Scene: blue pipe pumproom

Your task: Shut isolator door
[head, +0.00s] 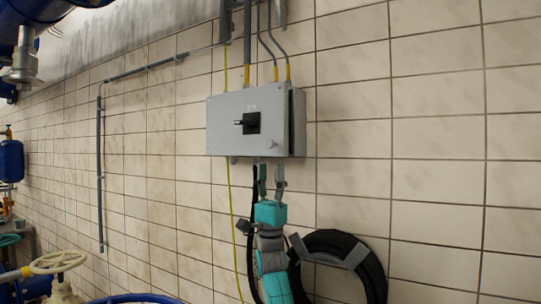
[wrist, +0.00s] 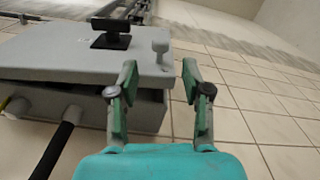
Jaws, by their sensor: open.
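The grey isolator box (head: 299,125) hangs on the tiled wall. Its door (head: 225,110) carries a black rotary switch (head: 250,123) and a small pale knob (head: 271,143) near the lower right. The door stands slightly ajar, with a dark gap between it and the box body. The door (wrist: 60,55), the switch (wrist: 111,35) and the knob (wrist: 160,48) also show in the wrist view. My gripper (head: 271,176) is just below the box, pointing up, open and empty. In the wrist view, my gripper's fingers (wrist: 158,74) are apart, the left one close to the door's edge.
Conduits (head: 247,40) run up the wall above the box. A yellow-green cable (head: 231,190) hangs at its left. A coiled black hose (head: 372,265) hangs on the wall beside my arm. A handwheel (head: 58,261) stands at lower left. The wall to the right is bare.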

